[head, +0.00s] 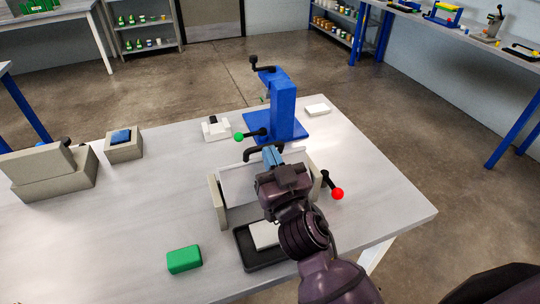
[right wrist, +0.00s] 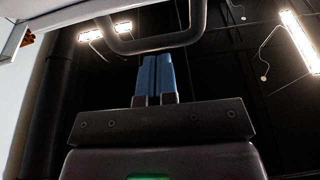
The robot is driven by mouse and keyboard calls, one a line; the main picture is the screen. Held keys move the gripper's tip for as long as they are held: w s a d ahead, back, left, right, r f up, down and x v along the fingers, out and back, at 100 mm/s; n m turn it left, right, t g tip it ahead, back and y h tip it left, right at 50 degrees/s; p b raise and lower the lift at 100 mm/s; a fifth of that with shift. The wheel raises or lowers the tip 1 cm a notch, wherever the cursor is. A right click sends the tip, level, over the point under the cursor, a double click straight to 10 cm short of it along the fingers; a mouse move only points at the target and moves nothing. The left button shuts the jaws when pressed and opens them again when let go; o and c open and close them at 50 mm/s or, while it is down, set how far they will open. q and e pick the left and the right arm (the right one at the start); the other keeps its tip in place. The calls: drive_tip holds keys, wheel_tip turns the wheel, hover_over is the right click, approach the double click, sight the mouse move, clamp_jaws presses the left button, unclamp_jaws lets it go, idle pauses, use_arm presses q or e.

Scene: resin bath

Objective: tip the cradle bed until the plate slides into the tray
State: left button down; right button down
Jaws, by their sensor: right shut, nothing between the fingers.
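The cradle stands on the table with two beige side walls (head: 218,203). Its pale bed (head: 238,184) shows between them, partly hidden by my right arm; its exact tilt is hard to tell. A black loop handle (head: 258,151) is at the bed's far edge and shows above my fingers in the right wrist view (right wrist: 155,45). My right gripper (head: 271,154) is shut and empty, its blue fingertips close to the handle bar; contact is unclear. The black tray (head: 250,258) is in front of the cradle. A pale flat slab, apparently the plate (head: 264,234), lies in it, partly hidden. My left gripper is out of view.
A red-knobbed lever (head: 337,193) sticks out at the cradle's right. A green block (head: 184,259) lies front left; beige blocks (head: 55,170) stand farther left. The table's middle left is clear.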

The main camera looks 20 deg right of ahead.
drive_tip(key=shift+w+f, duration=0.1)
drive_tip(key=shift+w, duration=0.1)
idle(0.3)
drive_tip(key=shift+w+p, duration=0.45)
drive_tip(key=shift+p, duration=0.45)
drive_tip(key=shift+w+g+p, duration=0.15)
drive_tip(key=shift+g+p, duration=0.15)
drive_tip(key=shift+w, duration=0.1)
drive_tip(key=shift+f, duration=0.2)
drive_tip(key=shift+f, duration=0.1)
